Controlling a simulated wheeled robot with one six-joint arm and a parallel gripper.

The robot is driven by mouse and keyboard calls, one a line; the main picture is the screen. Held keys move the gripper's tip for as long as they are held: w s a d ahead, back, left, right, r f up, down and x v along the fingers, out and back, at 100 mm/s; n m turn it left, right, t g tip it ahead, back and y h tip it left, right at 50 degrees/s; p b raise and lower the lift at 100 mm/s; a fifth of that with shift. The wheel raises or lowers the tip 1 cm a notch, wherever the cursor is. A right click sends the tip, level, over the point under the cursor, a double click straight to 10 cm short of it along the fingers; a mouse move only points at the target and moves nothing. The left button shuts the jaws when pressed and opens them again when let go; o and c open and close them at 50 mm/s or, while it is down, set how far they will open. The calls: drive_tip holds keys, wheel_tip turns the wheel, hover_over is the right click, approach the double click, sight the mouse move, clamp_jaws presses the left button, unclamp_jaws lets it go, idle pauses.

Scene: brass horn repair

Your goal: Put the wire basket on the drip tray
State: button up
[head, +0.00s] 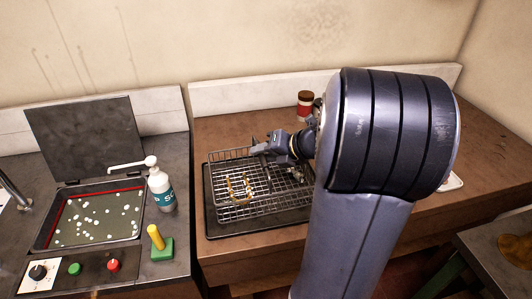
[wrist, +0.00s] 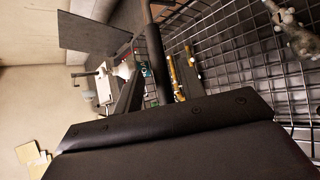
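The wire basket (head: 278,203) is a grey mesh basket with a brass part (head: 240,189) in it. It appears to rest level on the black drip tray (head: 225,233), whose rim shows around it on the brown bench. My gripper (head: 261,149) is at the basket's back edge. In the wrist view my gripper (wrist: 158,82) has its two fingers apart, with a dark bar (wrist: 155,58), seemingly the basket's handle, between them and gaps on both sides. The basket mesh (wrist: 235,50) fills the right of that view. My arm hides the basket's right side in the head view.
At left, an open-lidded tank (head: 95,218) holds liquid with white floating bits. A white pump bottle (head: 160,188) and a yellow-handled tool in a green block (head: 161,250) stand between tank and tray. A red-and-white jar (head: 305,104) stands behind. The bench left behind the tray is clear.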

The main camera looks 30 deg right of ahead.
drive_tip(key=v, duration=1.2)
drive_tip(key=shift+a, duration=0.1)
